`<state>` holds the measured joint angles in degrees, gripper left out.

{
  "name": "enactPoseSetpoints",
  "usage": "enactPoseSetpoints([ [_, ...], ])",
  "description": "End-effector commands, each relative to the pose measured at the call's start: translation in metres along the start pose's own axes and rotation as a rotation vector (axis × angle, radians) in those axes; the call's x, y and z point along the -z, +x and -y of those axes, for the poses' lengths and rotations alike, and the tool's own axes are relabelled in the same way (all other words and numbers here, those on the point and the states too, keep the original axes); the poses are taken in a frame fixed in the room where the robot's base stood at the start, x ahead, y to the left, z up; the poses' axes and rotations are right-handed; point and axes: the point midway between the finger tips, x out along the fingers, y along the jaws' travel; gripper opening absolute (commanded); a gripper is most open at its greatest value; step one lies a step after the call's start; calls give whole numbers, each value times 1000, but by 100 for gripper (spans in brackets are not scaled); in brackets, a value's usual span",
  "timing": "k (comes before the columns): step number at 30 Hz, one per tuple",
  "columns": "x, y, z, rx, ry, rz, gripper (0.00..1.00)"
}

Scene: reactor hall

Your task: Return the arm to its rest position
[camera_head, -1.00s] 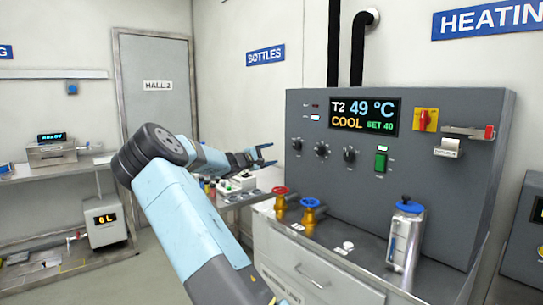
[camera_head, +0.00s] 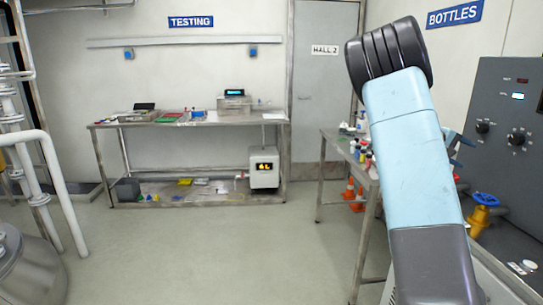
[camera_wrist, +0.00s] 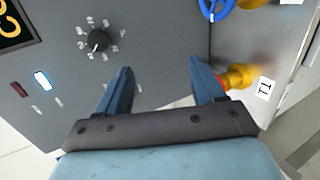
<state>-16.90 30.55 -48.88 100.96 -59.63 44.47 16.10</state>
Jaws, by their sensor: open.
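My arm (camera_head: 410,160) rises at the right of the head view, bent at its dark elbow, and hides part of the bottles table and the wall behind. My gripper shows in the wrist view (camera_wrist: 160,88) with its two blue fingers apart and nothing between them. It faces the grey control panel (camera_wrist: 150,35), with a black knob (camera_wrist: 99,41) beyond the left finger and a brass valve (camera_wrist: 238,77) close by the right finger. In the head view only a blue bit of the gripper (camera_head: 458,140) shows behind the arm.
The grey panel (camera_head: 505,110) and a blue-handled valve (camera_head: 484,203) stand close at the right. A bottles table (camera_head: 335,145) is behind my arm. White pipes (camera_head: 45,190) and a metal vessel (camera_head: 30,270) are at the left. The middle floor (camera_head: 210,245) is clear.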

Motion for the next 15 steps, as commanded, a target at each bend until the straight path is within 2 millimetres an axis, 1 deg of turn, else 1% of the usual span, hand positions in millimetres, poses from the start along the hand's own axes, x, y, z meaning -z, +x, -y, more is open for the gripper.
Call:
enactPoseSetpoints([
  [1,-11,-4,3,50,26,-4,68],
  [3,-24,-11,11,118,58,-9,68],
  [8,-52,-34,27,268,122,-27,68],
  [11,-68,-52,36,358,159,-43,68],
  [15,-92,-81,47,477,202,-72,68],
])
